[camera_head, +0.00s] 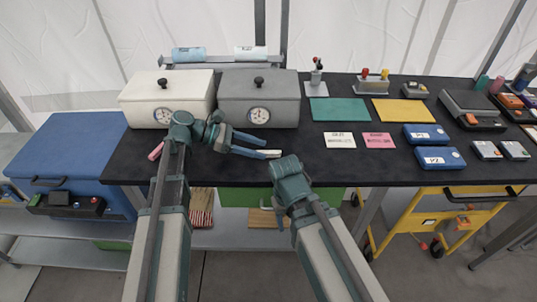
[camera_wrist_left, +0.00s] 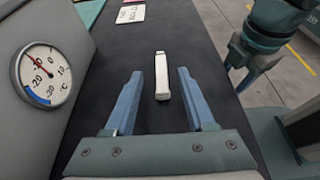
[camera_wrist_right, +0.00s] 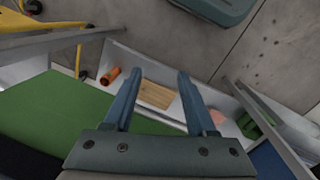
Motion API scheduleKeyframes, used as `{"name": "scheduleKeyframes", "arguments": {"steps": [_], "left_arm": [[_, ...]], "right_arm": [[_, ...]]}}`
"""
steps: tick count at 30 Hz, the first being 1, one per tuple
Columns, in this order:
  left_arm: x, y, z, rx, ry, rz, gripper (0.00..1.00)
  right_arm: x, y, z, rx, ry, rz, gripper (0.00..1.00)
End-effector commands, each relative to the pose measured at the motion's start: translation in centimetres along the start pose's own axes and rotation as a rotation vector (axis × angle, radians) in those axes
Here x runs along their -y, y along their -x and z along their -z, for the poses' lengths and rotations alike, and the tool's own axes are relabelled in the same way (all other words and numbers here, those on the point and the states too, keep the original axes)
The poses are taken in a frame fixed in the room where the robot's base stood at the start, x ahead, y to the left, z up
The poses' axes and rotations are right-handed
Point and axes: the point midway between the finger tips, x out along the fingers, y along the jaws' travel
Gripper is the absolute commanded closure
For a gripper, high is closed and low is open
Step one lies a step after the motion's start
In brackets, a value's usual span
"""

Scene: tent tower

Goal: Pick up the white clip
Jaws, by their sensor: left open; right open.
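The white clip (camera_wrist_left: 162,76) is a small, narrow white piece lying on the dark tabletop in the left wrist view, lengthwise between and just beyond my left fingertips. In the head view the white clip (camera_head: 269,154) shows at the tips of my left gripper (camera_head: 256,146). My left gripper (camera_wrist_left: 158,78) is open, with one finger on each side of the clip's line and a gap on both sides. My right gripper (camera_head: 278,225) is at the table's front edge. In the right wrist view my right gripper (camera_wrist_right: 155,78) is open and empty, pointing down past the edge.
A white box (camera_head: 165,92) and a grey box (camera_head: 258,90) with dial gauges stand behind my left gripper. A cream card (camera_head: 340,140) and a pink card (camera_head: 379,140) lie to the right. Below the edge are a shelf and a wooden block (camera_wrist_right: 156,95).

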Motion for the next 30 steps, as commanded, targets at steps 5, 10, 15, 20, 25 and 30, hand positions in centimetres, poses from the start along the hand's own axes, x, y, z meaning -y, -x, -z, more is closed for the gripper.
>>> {"name": "scheduleKeyframes", "arguments": {"steps": [5,10,15,20,25,30], "left_arm": [[0.2,-2.8,0.0,0.000,-0.002,0.002,0.45],[0.2,-3.3,-0.2,0.000,0.000,0.000,0.45],[0.2,-3.3,-0.2,0.000,0.000,0.000,0.56],[0.2,-3.3,-0.2,0.000,0.000,0.000,0.85],[0.2,-3.3,-0.2,0.000,0.000,0.000,1.00],[0.2,-3.3,-0.2,0.000,0.000,0.000,1.00]], "right_arm": [[0.1,-1.1,0.1,0.000,0.000,0.000,0.43],[0.1,-1.1,0.1,0.000,0.000,0.000,0.43],[0.1,-1.0,0.1,0.000,0.000,0.000,0.43],[0.1,-1.0,0.1,0.000,0.000,0.000,0.43],[0.1,-1.0,0.1,0.000,0.000,0.000,0.43],[0.1,-1.0,0.1,0.000,0.000,0.000,0.43]]}}
